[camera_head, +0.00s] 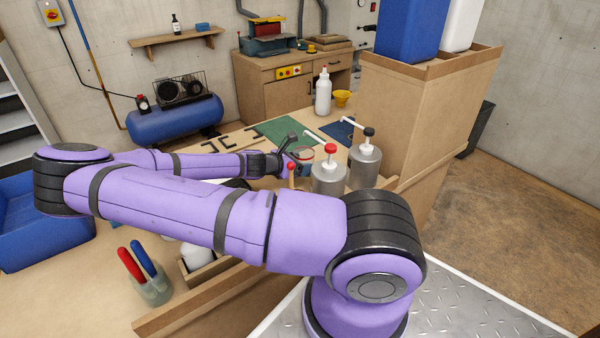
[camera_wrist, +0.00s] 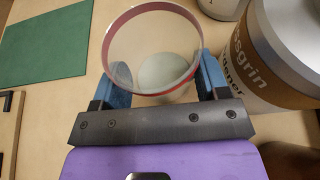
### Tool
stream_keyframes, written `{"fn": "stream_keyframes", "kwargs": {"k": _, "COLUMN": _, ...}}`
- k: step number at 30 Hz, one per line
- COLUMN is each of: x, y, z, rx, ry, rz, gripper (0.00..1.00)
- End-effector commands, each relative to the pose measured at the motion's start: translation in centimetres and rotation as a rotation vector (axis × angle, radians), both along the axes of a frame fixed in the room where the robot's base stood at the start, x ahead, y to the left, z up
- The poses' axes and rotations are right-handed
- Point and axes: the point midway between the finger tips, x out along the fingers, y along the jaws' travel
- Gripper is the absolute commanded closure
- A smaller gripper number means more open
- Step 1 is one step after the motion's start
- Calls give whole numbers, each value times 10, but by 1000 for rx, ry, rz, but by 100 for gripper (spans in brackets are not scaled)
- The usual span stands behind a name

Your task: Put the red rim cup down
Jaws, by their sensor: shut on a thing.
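The red rim cup (camera_wrist: 152,50) is a clear, see-through cup with a red band around its rim, open side up. In the wrist view it sits between the two blue fingers of my gripper (camera_wrist: 160,88), which is shut on it. In the head view the cup (camera_head: 304,153) shows small at the end of my arm, left of the metal pump cans, with my gripper (camera_head: 288,160) partly hidden. Whether the cup's base touches the bench cannot be told.
A metal can with a red pump top (camera_head: 329,174) stands close right of the cup. A black-topped can (camera_head: 365,160) stands beyond it. A green mat (camera_head: 285,132) and a blue mat (camera_head: 341,131) lie behind. A labelled can (camera_wrist: 285,50) is near the right finger.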

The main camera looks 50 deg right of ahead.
Motion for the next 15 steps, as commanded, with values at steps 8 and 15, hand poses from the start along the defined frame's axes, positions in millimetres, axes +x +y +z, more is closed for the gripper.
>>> {"fn": "stream_keyframes", "kwargs": {"k": 8, "x": -1, "y": 0, "z": -29, "rx": -1, "ry": 4, "rz": 0, "gripper": 55}}
{"fn": "stream_keyframes", "kwargs": {"k": 15, "x": 0, "y": 0, "z": -35, "rx": 0, "ry": -1, "rz": 0, "gripper": 55}}
